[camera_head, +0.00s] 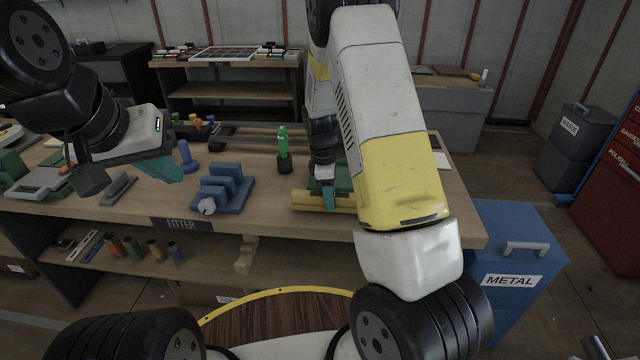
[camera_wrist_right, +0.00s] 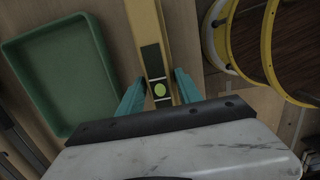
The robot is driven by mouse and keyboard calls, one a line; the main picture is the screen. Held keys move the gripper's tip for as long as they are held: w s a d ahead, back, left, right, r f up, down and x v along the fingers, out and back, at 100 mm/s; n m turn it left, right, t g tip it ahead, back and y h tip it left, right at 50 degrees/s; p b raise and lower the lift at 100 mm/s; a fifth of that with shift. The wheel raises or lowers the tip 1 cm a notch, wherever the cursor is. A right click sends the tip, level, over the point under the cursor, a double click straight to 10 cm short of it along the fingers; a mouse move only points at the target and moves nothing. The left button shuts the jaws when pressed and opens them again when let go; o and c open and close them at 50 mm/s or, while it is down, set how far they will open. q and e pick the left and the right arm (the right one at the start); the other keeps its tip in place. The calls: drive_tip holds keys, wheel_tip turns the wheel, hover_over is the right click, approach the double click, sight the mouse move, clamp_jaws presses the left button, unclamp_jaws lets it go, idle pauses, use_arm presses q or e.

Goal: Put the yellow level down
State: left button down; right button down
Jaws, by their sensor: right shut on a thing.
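The yellow level (camera_head: 306,201) is a long yellow bar near the front edge of the wooden bench, running left to right. In the right wrist view the level (camera_wrist_right: 146,27) shows a round green vial between two teal fingers. My right gripper (camera_head: 328,197) points down and is shut on it (camera_wrist_right: 160,92). I cannot tell whether the level touches the bench top or hangs just above it. Its right part is hidden behind my right arm. My left gripper (camera_head: 160,168) is over the left part of the bench, apart from the level; its finger opening is unclear.
A green tray (camera_wrist_right: 57,73) lies beside the level, mostly hidden in the head view. A blue vise-like block (camera_head: 222,188) and a green bottle-like item (camera_head: 283,145) stand left of the level. A blue METAL bin (camera_head: 515,225) stands right of the bench (camera_head: 270,222).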

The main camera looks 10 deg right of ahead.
drive_tip(key=shift+f, duration=0.55)
drive_tip(key=shift+f, duration=0.15)
drive_tip(key=c, duration=0.8)
unclamp_jaws()
drive_tip(key=s+a+r+m+t+y, duration=0.1)
drive_tip(key=s+r+m, duration=0.15)
drive_tip(key=r, duration=0.85)
drive_tip(key=s+r+m+t+y, duration=0.1)
drive_tip(key=s+r+m, duration=0.15)
drive_tip(key=r, duration=0.85)
drive_tip(key=s+r+m+t, duration=0.1)
drive_tip(key=s+r+m, duration=0.2)
drive_tip(key=s, duration=0.3)
drive_tip(key=s+r+m+t+y, duration=0.1)
drive_tip(key=s+r+m+t, duration=0.1)
drive_tip(key=s, duration=0.5)
drive_tip(key=s+a+r+m+t, duration=0.1)
drive_tip(key=s+r+m, duration=0.3)
drive_tip(key=s, duration=0.2)
drive_tip(key=shift+s+a+t+y, duration=0.1)
drive_tip(key=shift+s+t+y, duration=0.05)
drive_tip(key=shift+t+y, duration=0.15)
